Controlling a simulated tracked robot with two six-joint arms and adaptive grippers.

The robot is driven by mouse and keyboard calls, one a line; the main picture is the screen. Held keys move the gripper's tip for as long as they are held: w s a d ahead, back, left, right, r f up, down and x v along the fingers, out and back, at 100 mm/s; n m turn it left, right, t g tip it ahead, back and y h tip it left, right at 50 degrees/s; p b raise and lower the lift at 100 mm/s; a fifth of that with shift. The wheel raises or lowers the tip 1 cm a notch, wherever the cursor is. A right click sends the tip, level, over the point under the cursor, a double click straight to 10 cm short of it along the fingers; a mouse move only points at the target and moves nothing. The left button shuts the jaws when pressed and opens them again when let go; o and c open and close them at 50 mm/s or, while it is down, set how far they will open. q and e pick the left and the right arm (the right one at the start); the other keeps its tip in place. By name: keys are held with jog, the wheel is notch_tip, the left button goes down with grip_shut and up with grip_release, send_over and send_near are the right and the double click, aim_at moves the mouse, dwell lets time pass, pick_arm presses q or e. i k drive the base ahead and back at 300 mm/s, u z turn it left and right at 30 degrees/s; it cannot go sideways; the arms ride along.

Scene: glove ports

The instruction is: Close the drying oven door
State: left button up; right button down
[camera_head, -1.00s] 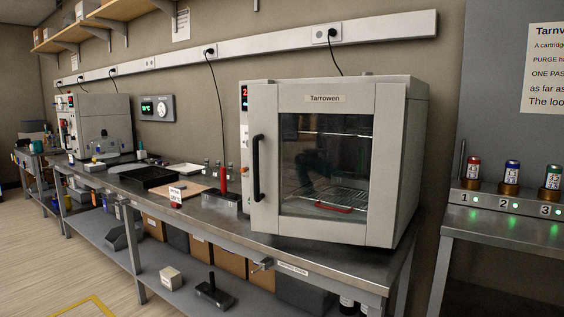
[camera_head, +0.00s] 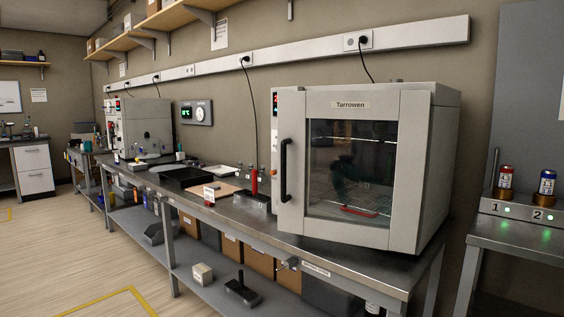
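The drying oven (camera_head: 446,160), labelled Tarrowen, stands on the steel bench at the right of the middle. Its door (camera_head: 403,165) has a light grey frame around a dark window. A black vertical handle (camera_head: 287,170) is on the door's left side. The door's left edge partly covers the narrow control strip (camera_head: 274,105) with red digits. Wire shelves and a red item (camera_head: 359,211) show through the glass. Neither of my grippers is in view.
The steel bench (camera_head: 330,257) runs left with a red bottle (camera_head: 254,182), a black tray (camera_head: 181,179) and another machine (camera_head: 142,128). A lower shelf holds boxes. A stand (camera_head: 520,212) with numbered cartridges is at right. Open floor (camera_head: 90,260) lies at lower left.

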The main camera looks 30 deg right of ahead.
aim_at(411, 108)
jog(key=i, duration=1)
